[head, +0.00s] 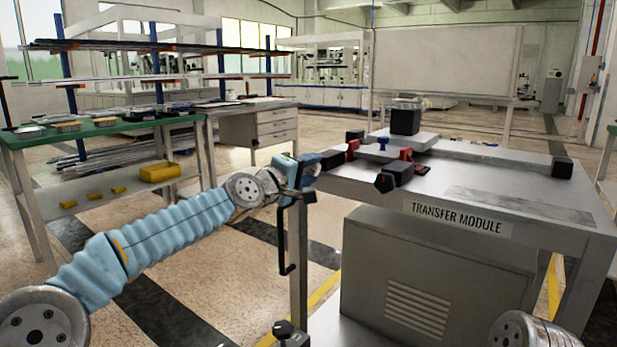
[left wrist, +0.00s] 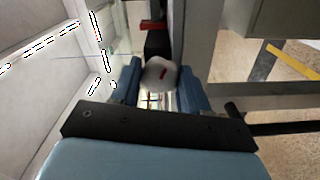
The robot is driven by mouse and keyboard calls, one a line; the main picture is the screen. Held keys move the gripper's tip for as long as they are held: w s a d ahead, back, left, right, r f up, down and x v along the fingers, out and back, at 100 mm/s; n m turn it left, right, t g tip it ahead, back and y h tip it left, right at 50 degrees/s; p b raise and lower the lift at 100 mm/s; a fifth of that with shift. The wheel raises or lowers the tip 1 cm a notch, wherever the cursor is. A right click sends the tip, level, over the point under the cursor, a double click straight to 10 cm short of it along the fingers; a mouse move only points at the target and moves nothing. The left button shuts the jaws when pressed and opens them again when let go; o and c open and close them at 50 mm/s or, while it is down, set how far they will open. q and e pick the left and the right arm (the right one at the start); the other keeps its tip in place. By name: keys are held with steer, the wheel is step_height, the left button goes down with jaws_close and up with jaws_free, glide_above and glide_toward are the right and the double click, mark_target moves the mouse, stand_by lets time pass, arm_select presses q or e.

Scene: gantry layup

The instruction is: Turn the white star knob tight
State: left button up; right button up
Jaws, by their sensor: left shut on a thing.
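The white star knob (left wrist: 160,74) shows in the left wrist view between the two blue fingers of my left gripper (left wrist: 160,88). A small red mark is on its face. My left gripper is shut on the knob, with a finger on each side. In the head view my left gripper (head: 302,170) is at the left edge of the grey table marked TRANSFER MODULE (head: 455,215). The knob cannot be made out there, as the gripper covers it. My right gripper is not in view.
Red and black clamp parts (head: 384,181) and a blue knob (head: 382,143) are on the tabletop. A green-topped bench (head: 95,128) stands at the left. Floor between the bench and table is open.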

arm_select(q)
steer(key=m, duration=0.2)
steer(key=m+b, duration=0.1)
steer(key=m, duration=0.1)
steer(key=m+b, duration=0.1)
steer(key=m, duration=0.1)
steer(key=shift+f, duration=0.3)
steer(key=m+b, duration=0.1)
steer(key=m, duration=0.5)
steer(key=shift+w+b, duration=0.1)
steer(key=shift+b, duration=0.3)
steer(key=o, duration=1.1)
steer(key=shift+c, duration=0.2)
steer(key=shift+r, duration=0.1)
steer(key=b+v, duration=0.2)
steer(key=v, duration=1.2)
